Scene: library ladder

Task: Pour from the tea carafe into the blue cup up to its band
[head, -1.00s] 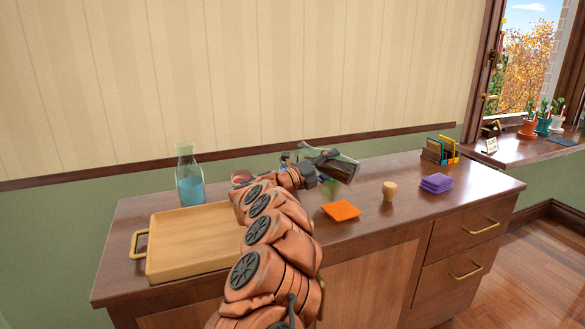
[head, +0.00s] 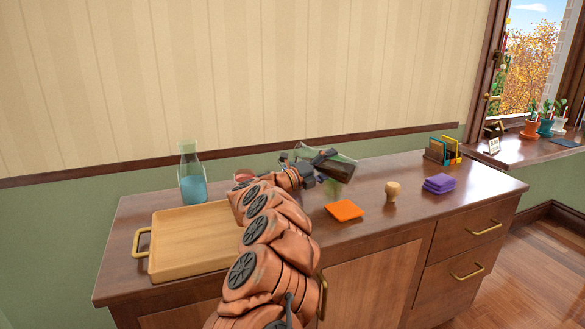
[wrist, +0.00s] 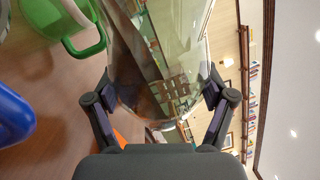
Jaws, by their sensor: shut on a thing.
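My gripper (head: 322,160) is shut on the glass tea carafe (head: 341,168), with one finger on each side of it in the wrist view. The carafe is held above the counter, strongly tilted, its clear neck to the left and dark tea in the wider right end. It also fills the middle of the wrist view (wrist: 165,50). A blue rounded thing (wrist: 10,115), perhaps the blue cup, shows partly at the left edge of the wrist view. The blue cup and its band cannot be made out in the head view, where my arm and the carafe cover that area. No stream of tea is visible.
A green-handled vessel (wrist: 85,35) is near the carafe. A wooden tray (head: 190,250) and a bottle of blue liquid (head: 192,185) stand left. An orange square (head: 344,210), a wooden knob-like piece (head: 392,190), purple squares (head: 438,184) and a file holder (head: 441,150) lie right.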

